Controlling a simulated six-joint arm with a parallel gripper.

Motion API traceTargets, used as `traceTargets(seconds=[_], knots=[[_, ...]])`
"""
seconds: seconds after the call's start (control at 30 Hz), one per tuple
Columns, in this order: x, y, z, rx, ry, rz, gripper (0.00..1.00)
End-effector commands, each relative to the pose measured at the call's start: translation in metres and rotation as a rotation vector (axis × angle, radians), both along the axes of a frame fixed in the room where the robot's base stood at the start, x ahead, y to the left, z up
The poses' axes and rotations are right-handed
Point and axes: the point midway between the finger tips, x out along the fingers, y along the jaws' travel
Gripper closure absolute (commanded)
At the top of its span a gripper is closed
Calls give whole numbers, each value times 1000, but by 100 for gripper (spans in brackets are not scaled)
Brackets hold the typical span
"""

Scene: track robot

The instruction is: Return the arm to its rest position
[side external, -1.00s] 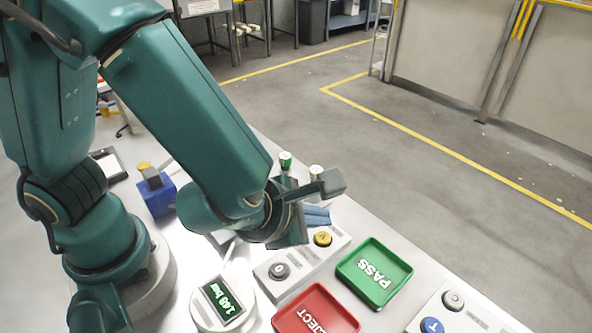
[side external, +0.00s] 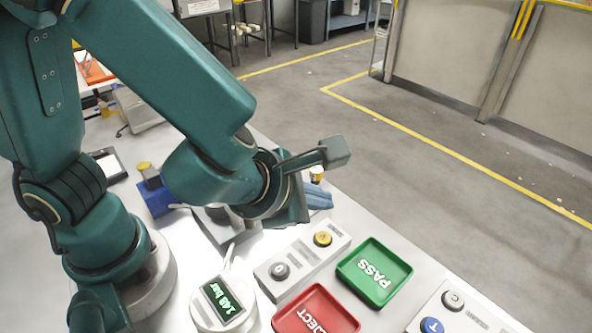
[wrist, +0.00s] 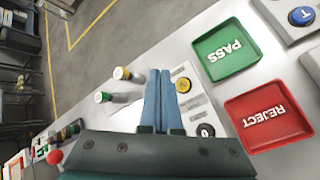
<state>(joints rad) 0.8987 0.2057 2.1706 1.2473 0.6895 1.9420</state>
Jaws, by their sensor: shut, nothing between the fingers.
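My teal arm reaches over the bench in the side view. My gripper (side external: 318,196) has blue fingers and hangs above the bench, behind the button box (side external: 302,252). In the wrist view my gripper (wrist: 162,90) shows its two blue fingers side by side, shut and holding nothing. The fingers overlap part of the button box in that view, beside its yellow button (wrist: 183,85).
A green PASS tray (side external: 374,272) and a red REJECT tray (side external: 315,312) lie to the front right. Two capped fittings (wrist: 122,73) (wrist: 102,96) stand near the bench edge. A blue block (side external: 155,195) stands near my base.

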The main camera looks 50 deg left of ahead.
Motion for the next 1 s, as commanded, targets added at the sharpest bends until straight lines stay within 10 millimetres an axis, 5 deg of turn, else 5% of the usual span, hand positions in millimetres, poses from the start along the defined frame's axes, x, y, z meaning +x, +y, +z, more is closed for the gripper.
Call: traceTargets(seconds=[0.17,0.33,0.5,0.6,0.77,0.93,0.97,1.0], knots=[[5,8,4,-11,-8,33,100],[19,58,37,-144,-74,271,100],[-6,123,61,-579,-149,870,100],[-31,146,67,-911,-211,1273,100],[-66,153,69,-1439,-307,1866,100],[-90,136,68,-1931,-351,2415,100],[-93,132,68,1899,333,-2380,100],[-96,126,67,1811,298,-2287,100]])
